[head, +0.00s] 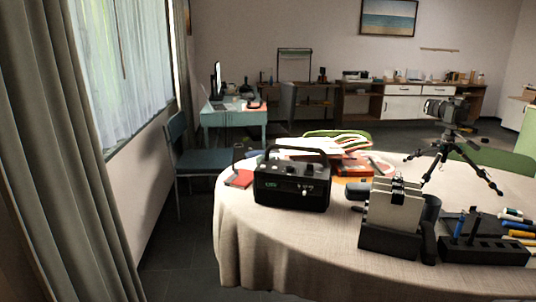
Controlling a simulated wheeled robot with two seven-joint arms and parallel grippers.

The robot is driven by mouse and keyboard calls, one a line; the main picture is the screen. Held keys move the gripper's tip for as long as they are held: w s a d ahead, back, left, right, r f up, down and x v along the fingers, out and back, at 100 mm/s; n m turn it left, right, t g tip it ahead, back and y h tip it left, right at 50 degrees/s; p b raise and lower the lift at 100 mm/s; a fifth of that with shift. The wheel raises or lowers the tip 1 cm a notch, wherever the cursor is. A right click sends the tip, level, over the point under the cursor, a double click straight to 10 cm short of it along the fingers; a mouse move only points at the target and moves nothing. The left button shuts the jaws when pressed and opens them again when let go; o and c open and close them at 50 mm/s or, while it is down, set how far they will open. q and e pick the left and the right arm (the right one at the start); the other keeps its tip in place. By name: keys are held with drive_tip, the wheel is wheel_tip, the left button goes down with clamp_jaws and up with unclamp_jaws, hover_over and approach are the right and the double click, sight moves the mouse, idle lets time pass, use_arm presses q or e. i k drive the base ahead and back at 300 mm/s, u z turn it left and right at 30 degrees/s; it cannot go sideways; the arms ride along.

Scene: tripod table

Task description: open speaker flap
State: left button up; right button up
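The speaker (292,189) is a black box with a carry handle on top. It stands upright on the round table (240,228), near its left side. Its front faces me and shows a small green display, a light round knob and pale markings. I cannot make out a separate flap or whether one is open or shut. Neither of my grippers shows in the head view, and nothing touches the speaker from my side.
Right of the speaker stands a black holder with grey panels (393,213). A black pen tray (484,250) is further right, and a camera on a tripod (446,140) stands behind. Books and papers (310,146) lie behind the speaker. The cloth in front of the speaker is clear.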

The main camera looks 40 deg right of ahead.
sight(310, 171)
drive_tip(key=z, duration=0.35)
drive_tip(key=i, duration=1.05)
drive_tip(key=z, duration=0.65)
